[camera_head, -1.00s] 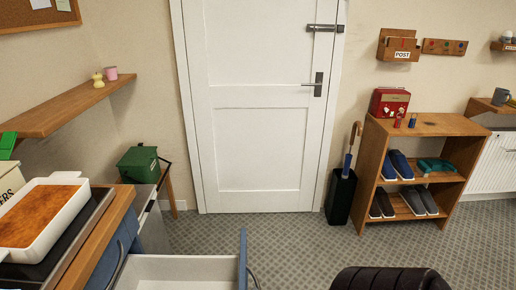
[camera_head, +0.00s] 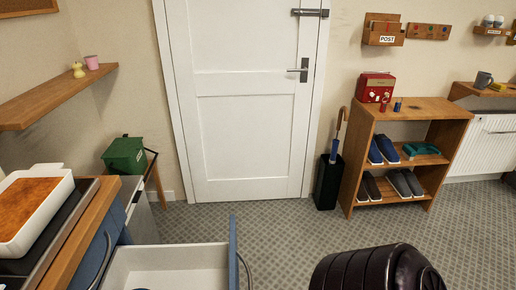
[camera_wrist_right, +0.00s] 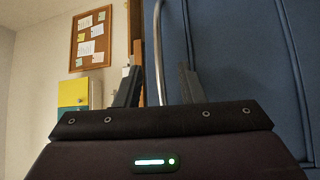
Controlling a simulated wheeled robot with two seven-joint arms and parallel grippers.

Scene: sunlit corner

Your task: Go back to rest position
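My right gripper (camera_wrist_right: 157,84) shows in the right wrist view with its two dark fingers spread apart. A curved metal handle bar (camera_wrist_right: 160,50) passes upright in the picture between the fingers, with gaps on both sides; whether the bar lies between the tips or beyond them I cannot tell. A blue panel (camera_wrist_right: 235,60) fills the right side of that view. In the head view a dark ribbed part of my own arm shows at the bottom, and the right gripper's fingers are out of sight. My left gripper is in neither current view.
A pulled-out drawer (camera_head: 165,258) with a blue front (camera_head: 233,255) and metal handle (camera_head: 245,270) juts out at the lower left. A counter (camera_head: 75,240) bears a white baking dish (camera_head: 62,205). A shoe rack (camera_head: 425,108) and umbrella stand (camera_head: 327,183) stand right. Carpet (camera_head: 290,225) is clear.

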